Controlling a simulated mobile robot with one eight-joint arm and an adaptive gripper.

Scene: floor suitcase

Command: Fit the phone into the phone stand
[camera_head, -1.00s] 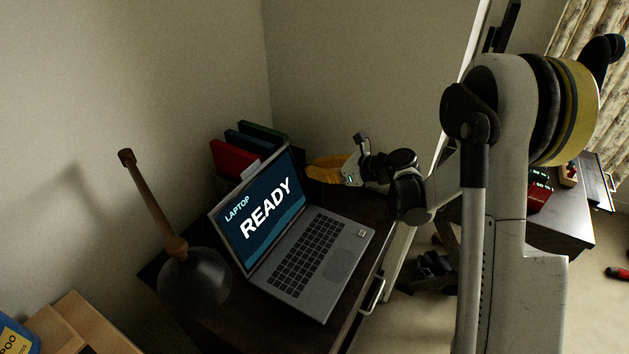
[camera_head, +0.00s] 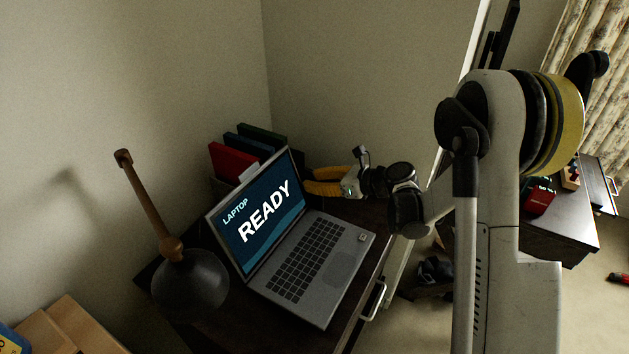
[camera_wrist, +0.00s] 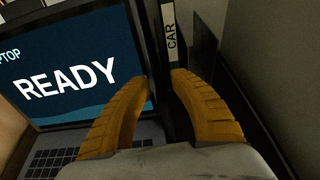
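My gripper (camera_wrist: 160,80) has two yellow ribbed fingers. In the wrist view they stand apart with a dark gap between the tips, and I make out nothing held. In the head view my gripper (camera_head: 310,182) reaches behind the right edge of the laptop screen, beside the folders. I cannot pick out the phone or the phone stand for certain. A dark upright panel (camera_wrist: 205,46) stands just beyond and right of the fingertips in the wrist view; I cannot tell what it is. The laptop hides part of the area around the fingertips.
An open laptop (camera_head: 320,255) reading "READY" covers much of the dark desk. Red, blue and green folders (camera_head: 234,160) stand behind it; a "CAR" label (camera_wrist: 170,30) shows beyond my fingers. A plunger (camera_head: 190,280) is at the left. Walls close off the back.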

